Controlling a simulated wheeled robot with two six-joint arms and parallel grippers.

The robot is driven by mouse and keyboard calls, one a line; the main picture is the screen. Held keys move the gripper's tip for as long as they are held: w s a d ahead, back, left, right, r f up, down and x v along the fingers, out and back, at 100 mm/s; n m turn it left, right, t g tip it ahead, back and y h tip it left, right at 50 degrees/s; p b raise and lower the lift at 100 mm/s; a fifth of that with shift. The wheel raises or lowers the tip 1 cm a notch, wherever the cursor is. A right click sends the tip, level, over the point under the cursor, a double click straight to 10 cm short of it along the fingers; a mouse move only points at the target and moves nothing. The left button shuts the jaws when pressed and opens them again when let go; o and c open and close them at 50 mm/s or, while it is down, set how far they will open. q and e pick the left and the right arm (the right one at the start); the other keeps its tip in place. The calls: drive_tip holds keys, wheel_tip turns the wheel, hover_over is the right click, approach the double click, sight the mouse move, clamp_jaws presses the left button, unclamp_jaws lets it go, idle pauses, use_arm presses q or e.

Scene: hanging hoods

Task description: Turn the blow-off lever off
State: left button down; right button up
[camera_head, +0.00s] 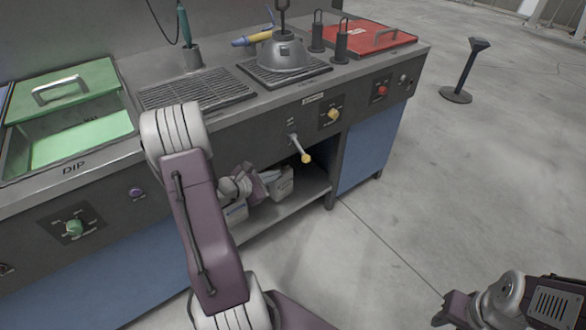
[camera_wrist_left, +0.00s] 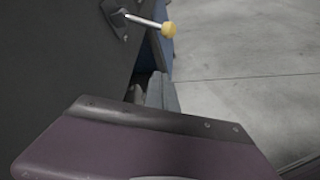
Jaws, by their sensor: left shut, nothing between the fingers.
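The blow-off lever (camera_head: 299,147) is a metal rod with a yellow ball end on the counter's dark front panel, under a small label plate. In the head view it slants down and to the right. It also shows at the top of the left wrist view (camera_wrist_left: 146,21), its ball end to the right. My left gripper (camera_head: 272,176) is shut and empty, below and left of the lever's ball and apart from it. My arm partly hides the area around it. My right gripper (camera_head: 447,309) is at the lower right, far from the lever; its fingers are unclear.
A yellow knob (camera_head: 334,114) and a red button (camera_head: 382,90) sit right of the lever. A green knob (camera_head: 74,227) is far left. Pale containers (camera_head: 281,184) stand on the open shelf (camera_head: 298,197) below. The floor at right is clear around a black post (camera_head: 466,72).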

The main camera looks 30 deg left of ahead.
sight(302, 151)
use_arm(q)
drive_tip(key=b+x, duration=0.3)
drive_tip(key=x, duration=0.7)
drive_tip(key=shift+s+d+r, duration=0.1)
drive_tip(key=shift+d+r, duration=0.4)
drive_tip(key=shift+r, duration=0.4)
drive_tip(key=shift+s+d+r, duration=0.1)
drive_tip(key=shift+d+r, duration=0.35)
drive_tip(key=shift+r, duration=0.45)
drive_tip(key=shift+r+p, duration=0.1)
drive_tip(key=shift+p, duration=0.2)
drive_tip(key=r+n+h+p, duration=0.1)
drive_tip(key=r+n+p, duration=0.1)
drive_tip(key=p, duration=0.3)
drive_tip(key=d+r+n+g+h+p, duration=0.1)
drive_tip(key=r+h+p, duration=0.1)
drive_tip(key=p, duration=0.4)
drive_tip(key=d+r+n+g+h+p, duration=0.1)
drive_tip(key=r+n+h+p, duration=0.1)
drive_tip(key=p, duration=0.4)
drive_tip(key=shift+s+r+n, duration=0.3)
drive_tip(key=shift+s+r, duration=0.1)
drive_tip(key=shift+r, duration=0.25)
drive_tip(key=shift+w+a+r+p, duration=0.1)
drive_tip(key=shift+a+r+p, duration=0.1)
drive_tip(key=shift+r+p, duration=0.7)
drive_tip(key=shift+w+a, duration=0.1)
